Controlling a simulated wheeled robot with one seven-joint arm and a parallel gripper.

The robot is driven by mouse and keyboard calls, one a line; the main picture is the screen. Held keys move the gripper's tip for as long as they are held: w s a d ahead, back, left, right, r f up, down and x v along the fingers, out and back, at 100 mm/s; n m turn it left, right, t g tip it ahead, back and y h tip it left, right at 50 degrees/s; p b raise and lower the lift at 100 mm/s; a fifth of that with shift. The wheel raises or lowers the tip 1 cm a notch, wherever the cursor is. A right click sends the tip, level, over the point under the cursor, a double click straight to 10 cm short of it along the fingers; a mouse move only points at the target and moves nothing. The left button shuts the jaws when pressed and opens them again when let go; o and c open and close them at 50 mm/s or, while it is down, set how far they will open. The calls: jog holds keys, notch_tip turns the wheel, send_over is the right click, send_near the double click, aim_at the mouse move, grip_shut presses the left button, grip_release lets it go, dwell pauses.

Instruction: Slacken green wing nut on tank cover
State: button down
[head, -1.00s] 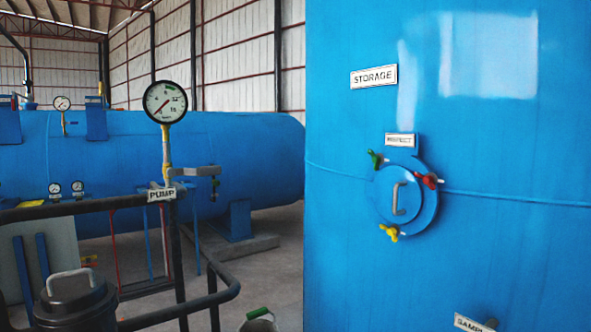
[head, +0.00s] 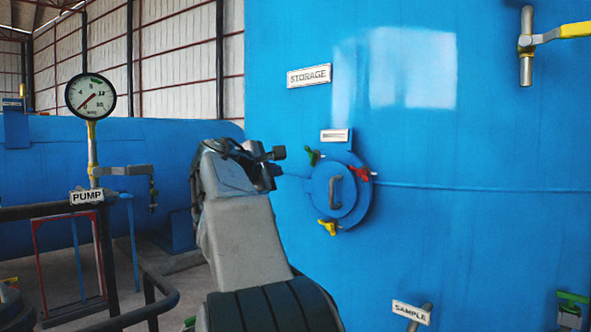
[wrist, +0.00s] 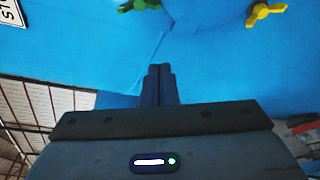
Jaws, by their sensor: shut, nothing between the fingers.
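The green wing nut (head: 313,157) sits at the upper left edge of the round blue cover (head: 351,198) on the storage tank. A red wing nut (head: 362,173) is at the cover's upper right and a yellow one (head: 328,227) at its lower left. In the wrist view the green wing nut (wrist: 139,5) is at the top edge and the yellow one (wrist: 266,11) at the top right. My gripper (wrist: 158,70) is shut and empty, apart from the green wing nut. In the head view its end (head: 277,153) is just left of the nut.
The cover has a grey handle (head: 335,191). A "STORAGE" sign (head: 309,76) is above and a "SAMPLE" sign (head: 411,312) below. A pressure gauge (head: 91,96) and dark pump railing (head: 50,211) stand at the left. A yellow-handled valve (head: 555,34) is at the upper right.

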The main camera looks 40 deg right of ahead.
aim_at(309, 165)
jog(key=d+p, duration=0.1)
jog(key=d, duration=0.2)
jog(key=d+p, duration=0.1)
jog(key=d, duration=0.2)
jog(key=d+r+p, duration=0.1)
jog(key=d, duration=0.2)
jog(key=shift+d, duration=0.2)
jog(key=shift+w+d+f, duration=0.1)
jog(key=shift+w+f, duration=0.05)
jog(key=shift+p, duration=0.35)
